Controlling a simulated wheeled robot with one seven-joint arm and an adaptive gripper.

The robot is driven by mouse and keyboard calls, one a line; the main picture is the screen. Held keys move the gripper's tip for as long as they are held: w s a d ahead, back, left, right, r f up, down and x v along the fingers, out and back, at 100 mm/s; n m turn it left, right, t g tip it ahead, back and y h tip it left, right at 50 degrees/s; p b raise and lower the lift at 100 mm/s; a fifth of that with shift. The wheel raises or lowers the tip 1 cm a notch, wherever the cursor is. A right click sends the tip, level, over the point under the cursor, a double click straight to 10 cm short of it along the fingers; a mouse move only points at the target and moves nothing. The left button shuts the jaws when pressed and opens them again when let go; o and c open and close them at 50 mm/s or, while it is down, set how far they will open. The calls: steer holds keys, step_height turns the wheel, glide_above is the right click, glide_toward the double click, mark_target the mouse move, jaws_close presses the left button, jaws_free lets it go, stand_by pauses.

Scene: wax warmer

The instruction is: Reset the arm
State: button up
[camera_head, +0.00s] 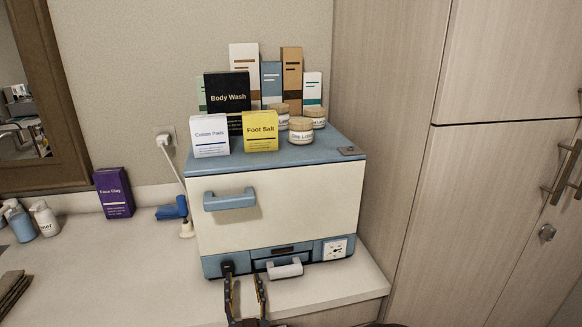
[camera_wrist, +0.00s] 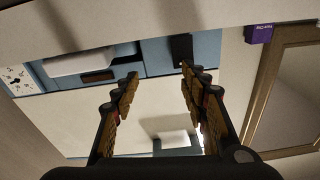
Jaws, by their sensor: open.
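My gripper (camera_head: 245,284) is open and empty in the head view, low in front of the wax warmer (camera_head: 270,209). The warmer is a cream and blue box with a blue door handle (camera_head: 230,200), a lower white handle (camera_head: 285,268) and a dial (camera_head: 335,248). Its door looks shut. In the wrist view my gripper's two fingers (camera_wrist: 159,82) are spread apart with nothing between them. The warmer front (camera_wrist: 145,120) shows upside down behind them. Whether a finger touches the warmer cannot be told.
Boxes and jars, including a Body Wash box (camera_head: 228,95) and Foot Salt box (camera_head: 260,131), stand on the warmer. A purple box (camera_head: 114,193), a blue item (camera_head: 172,209) and bottles (camera_head: 44,218) are on the counter (camera_head: 110,270) at left. A tall cabinet (camera_head: 390,130) stands right.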

steer(key=s+d+r+g+p, duration=0.3)
steer(key=d+r+g, duration=0.4)
steer(key=d+r, duration=0.6)
steer(key=s+d+g+h+p, duration=0.1)
steer(key=s+d+g+h, duration=0.1)
steer(key=s+d, duration=0.7)
steer(key=s+d+m+g+h+p, duration=0.1)
steer(key=s+d+g+h, duration=0.1)
steer(key=s+d, duration=0.7)
steer(key=s+g, duration=0.1)
steer(key=s, duration=0.4)
steer(key=shift+d+m+g+h, duration=0.3)
steer(key=shift+d+g, duration=0.05)
steer(key=shift+g, duration=0.05)
